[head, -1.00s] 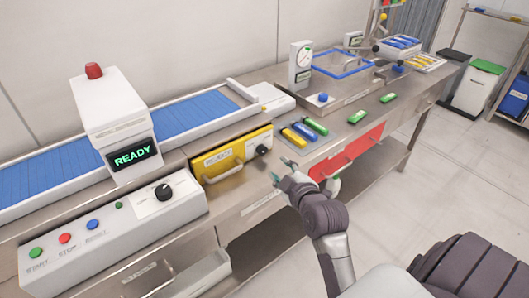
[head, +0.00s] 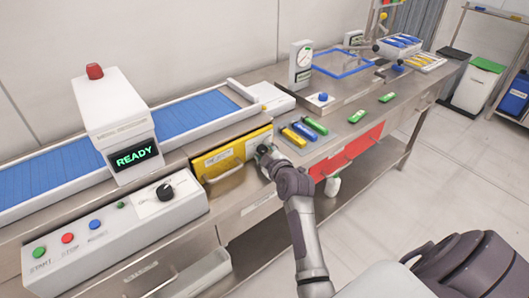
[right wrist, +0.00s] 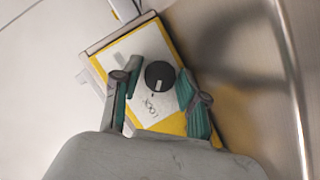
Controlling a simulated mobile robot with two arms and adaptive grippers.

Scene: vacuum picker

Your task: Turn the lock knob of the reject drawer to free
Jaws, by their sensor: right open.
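The reject drawer has a yellow front (head: 222,160) with a pale label panel and a handle, below the blue conveyor in the head view. Its black round lock knob (right wrist: 160,74) shows in the right wrist view on the white panel, with a short white mark pointing toward small printed symbols below it. In the head view my gripper hides the knob. My right gripper (head: 266,151) is at the drawer's right end. In the right wrist view its open fingers (right wrist: 158,80) lie on either side of the knob; contact is not clear. My left gripper is not in view.
A control box (head: 115,222) with buttons and a black dial stands left of the drawer, under the READY display (head: 134,157). Blue, yellow and green packs (head: 300,132) lie on the steel table right of my gripper. A red drawer (head: 350,150) is below them.

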